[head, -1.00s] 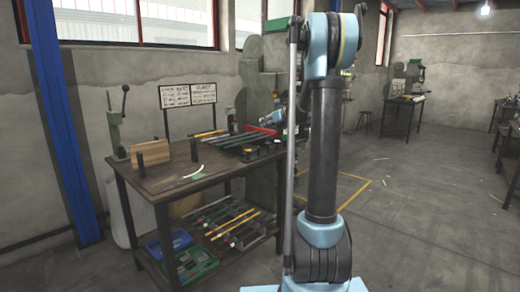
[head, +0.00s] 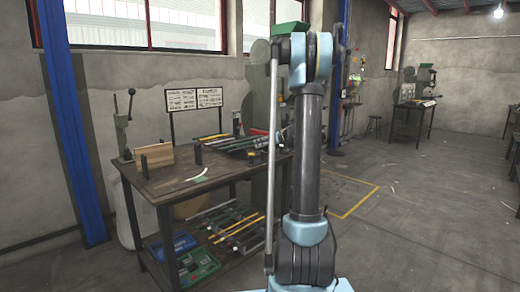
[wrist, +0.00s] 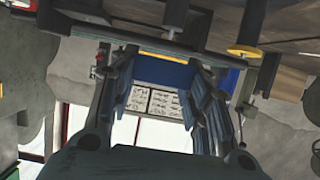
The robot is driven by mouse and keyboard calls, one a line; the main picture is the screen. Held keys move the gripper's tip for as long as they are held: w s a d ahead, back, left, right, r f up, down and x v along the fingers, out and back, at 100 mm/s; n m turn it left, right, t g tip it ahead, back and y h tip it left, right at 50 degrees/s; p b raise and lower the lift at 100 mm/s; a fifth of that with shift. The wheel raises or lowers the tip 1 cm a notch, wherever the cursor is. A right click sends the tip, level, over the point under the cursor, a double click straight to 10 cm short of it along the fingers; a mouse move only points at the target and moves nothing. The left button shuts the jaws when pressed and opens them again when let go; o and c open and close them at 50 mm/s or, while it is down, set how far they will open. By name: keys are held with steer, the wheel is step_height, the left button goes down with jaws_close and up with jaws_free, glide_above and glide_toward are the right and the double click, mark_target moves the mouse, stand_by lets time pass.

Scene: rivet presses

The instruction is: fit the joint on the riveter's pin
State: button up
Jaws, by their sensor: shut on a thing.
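My gripper (wrist: 165,75) shows in the wrist view, its two dark fingers reaching up from the lower left and right. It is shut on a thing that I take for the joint. The joint's outline is not clear; a blue face with a yellow edge shows between the fingertips, and I cannot tell whether it is held or behind. In the head view my gripper is hidden behind my arm. The grey-green riveter (head: 259,85) stands at the bench's right end, mostly covered by my arm. I cannot make out its pin.
The dark workbench (head: 160,187) carries a wooden block (head: 158,156), a lever press (head: 122,130) and several long tools. Its lower shelf holds a green case (head: 198,265). A sign board (head: 195,98) stands behind; it also shows upside down in the wrist view (wrist: 165,104). Open floor lies right.

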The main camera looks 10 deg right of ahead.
steer(key=shift+f, duration=0.9)
steer(key=shift+f, duration=0.55)
steer(key=o, duration=1)
